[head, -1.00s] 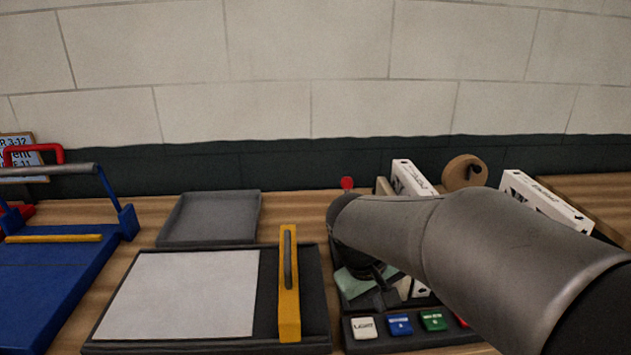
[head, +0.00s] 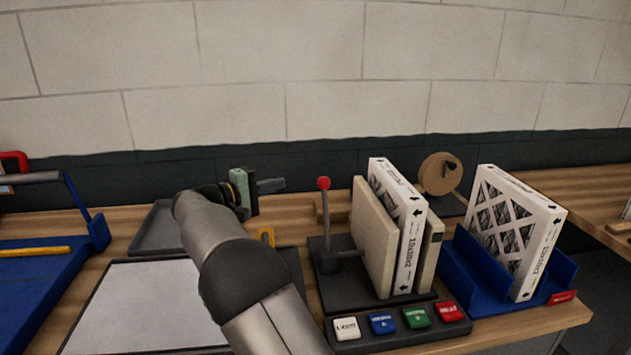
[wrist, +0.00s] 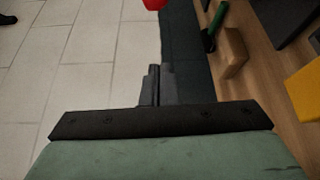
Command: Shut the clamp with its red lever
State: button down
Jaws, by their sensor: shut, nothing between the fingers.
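The clamp has a dark base (head: 325,295) and an upright lever with a red knob (head: 323,183) at its left end. To the lever's right stands a beige jaw plate (head: 372,235). A white boxed filter (head: 410,235) stands upright between this plate and a second plate (head: 427,258). I cannot tell whether both plates touch the filter. My gripper (head: 279,185) is shut and empty, left of the red knob and apart from it at about its height in the picture. In the wrist view its fingertips (wrist: 153,72) are together. A cut-off red thing (wrist: 155,4) shows at the top there.
Another boxed filter (head: 510,230) leans in a blue holder (head: 560,270) at the right. White, blue, green and red buttons (head: 415,318) line the clamp's front. A round wooden piece (head: 438,172) stands behind. A grey tray (head: 150,235) and white-topped board (head: 130,310) lie left.

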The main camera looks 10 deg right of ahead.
dwell(0.3)
jog(key=p+x, duration=0.2)
jog(key=x, duration=0.8)
jog(key=s, duration=0.4)
jog(key=shift+d+r+p, duration=0.1)
jog(key=shift+d+p, duration=0.1)
jog(key=shift+p, duration=0.1)
jog(key=shift+s+d+b, duration=0.1)
jog(key=shift+b, duration=0.35)
